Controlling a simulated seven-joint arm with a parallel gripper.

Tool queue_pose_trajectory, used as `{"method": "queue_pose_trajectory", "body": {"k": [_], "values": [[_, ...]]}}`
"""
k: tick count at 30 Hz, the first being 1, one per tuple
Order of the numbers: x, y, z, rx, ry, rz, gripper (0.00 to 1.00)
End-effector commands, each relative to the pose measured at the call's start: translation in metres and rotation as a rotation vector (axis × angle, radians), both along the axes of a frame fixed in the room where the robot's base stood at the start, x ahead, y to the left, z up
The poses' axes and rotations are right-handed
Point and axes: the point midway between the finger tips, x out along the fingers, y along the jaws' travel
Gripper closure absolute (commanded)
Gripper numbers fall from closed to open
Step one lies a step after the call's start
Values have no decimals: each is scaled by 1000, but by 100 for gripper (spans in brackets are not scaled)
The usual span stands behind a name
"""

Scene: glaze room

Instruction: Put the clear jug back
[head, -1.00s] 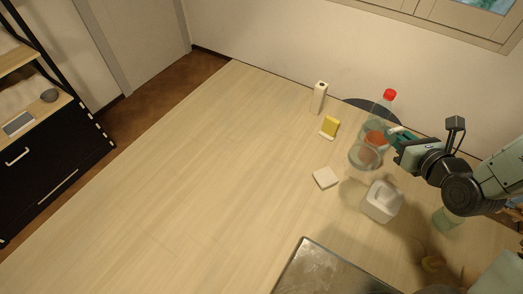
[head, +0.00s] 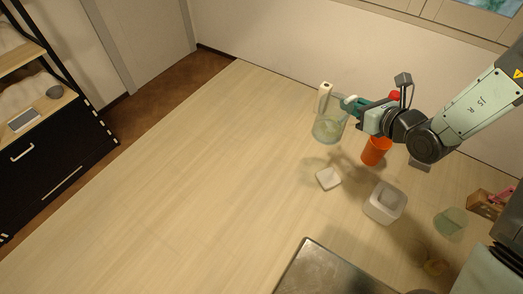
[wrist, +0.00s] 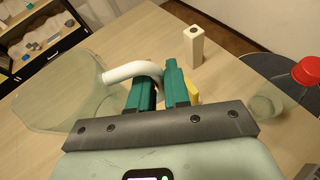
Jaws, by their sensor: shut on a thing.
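The clear jug (head: 327,130) is see-through with a pale handle, and hangs left of my gripper in the head view. In the wrist view the jug (wrist: 50,92) fills the left side, and its white handle (wrist: 130,71) runs between my green fingers. My gripper (head: 346,102), also seen in the wrist view (wrist: 163,88), is shut on this handle. The jug looks roughly upright. I cannot tell for sure how far its base is above the table.
A cream square bottle (head: 325,90) stands just behind the jug. An orange cup (head: 376,152), a small white dish (head: 328,178) and a white tub (head: 384,204) stand nearer. A red-capped bottle (wrist: 306,72) is at right. The table's left (head: 200,165) is clear.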

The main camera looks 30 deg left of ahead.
Motion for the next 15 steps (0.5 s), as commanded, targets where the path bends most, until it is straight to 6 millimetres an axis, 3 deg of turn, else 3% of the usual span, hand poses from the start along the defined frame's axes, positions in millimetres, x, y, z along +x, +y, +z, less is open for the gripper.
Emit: {"method": "queue_pose_trajectory", "body": {"k": [1,6,15], "values": [[-2,23,0,0,-3,49,100],[-10,89,1,-2,-1,179,100],[-29,159,3,-5,-1,308,100]]}}
